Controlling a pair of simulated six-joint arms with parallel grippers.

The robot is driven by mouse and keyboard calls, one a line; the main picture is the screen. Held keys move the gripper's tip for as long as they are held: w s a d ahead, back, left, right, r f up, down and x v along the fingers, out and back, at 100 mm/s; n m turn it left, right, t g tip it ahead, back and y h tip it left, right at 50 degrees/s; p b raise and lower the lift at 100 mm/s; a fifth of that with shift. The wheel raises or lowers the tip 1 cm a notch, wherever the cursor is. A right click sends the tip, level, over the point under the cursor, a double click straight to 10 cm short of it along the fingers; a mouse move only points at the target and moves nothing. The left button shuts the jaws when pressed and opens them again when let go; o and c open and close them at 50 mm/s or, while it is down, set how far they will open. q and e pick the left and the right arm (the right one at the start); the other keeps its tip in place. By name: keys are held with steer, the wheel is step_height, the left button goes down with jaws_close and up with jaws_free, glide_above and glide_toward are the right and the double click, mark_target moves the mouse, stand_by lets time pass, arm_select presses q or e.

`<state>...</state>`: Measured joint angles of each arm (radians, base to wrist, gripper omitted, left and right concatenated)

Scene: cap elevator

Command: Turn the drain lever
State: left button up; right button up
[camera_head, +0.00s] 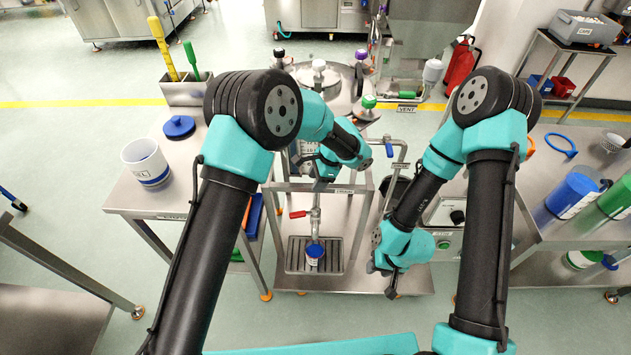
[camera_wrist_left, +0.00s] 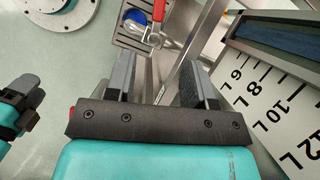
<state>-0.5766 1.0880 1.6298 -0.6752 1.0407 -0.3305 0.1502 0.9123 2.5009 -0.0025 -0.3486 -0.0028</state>
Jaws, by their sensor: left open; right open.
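The drain lever (camera_head: 298,214) is a small red handle on the metal drain pipe below the tank frame. It also shows in the left wrist view (camera_wrist_left: 157,14) at the top, beyond my fingers. My left gripper (camera_head: 322,182) is above the lever in the head view, partly hidden by its own wrist. In the left wrist view its two fingers (camera_wrist_left: 158,75) are apart with nothing between them. My right gripper (camera_head: 382,280) is low, to the right of the drain and pointing down, with nothing seen in it.
A small cup with blue contents (camera_head: 315,252) stands on the drain grate (camera_head: 332,265) under the pipe. A level scale (camera_wrist_left: 270,95) is close at right in the left wrist view. A white bucket (camera_head: 146,162) stands on the left table. A control box (camera_head: 447,240) is near my right gripper.

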arm_select(q)
steer(key=shift+c, duration=0.4)
steer(key=shift+f, duration=0.1)
steer(key=shift+c, duration=0.7)
steer(key=shift+s+f, duration=0.25)
steer(key=shift+c, duration=0.8)
steer(key=s+f+h, duration=0.2)
steer(key=s+f, duration=0.1)
steer(key=s+f+h, duration=0.1)
steer(key=f+h, duration=0.1)
steer(key=shift+s+d+f+m+g, duration=0.1)
steer(key=shift+s+d+m+g, duration=0.15)
steer(key=shift+m+g, duration=0.15)
jaws_close()
steer(key=s+f+t+h, duration=0.1)
steer(key=s+f+h, duration=0.2)
steer(key=s+h, duration=0.15)
steer(key=s+a+n+t, duration=0.2)
steer(key=s+a+t, duration=0.2)
steer(key=a, duration=0.6)
steer(key=t, duration=0.2)
steer(key=shift+a+r+t, duration=0.25)
steer(key=shift+a+t, duration=0.05)
steer(key=shift+a, duration=0.1)
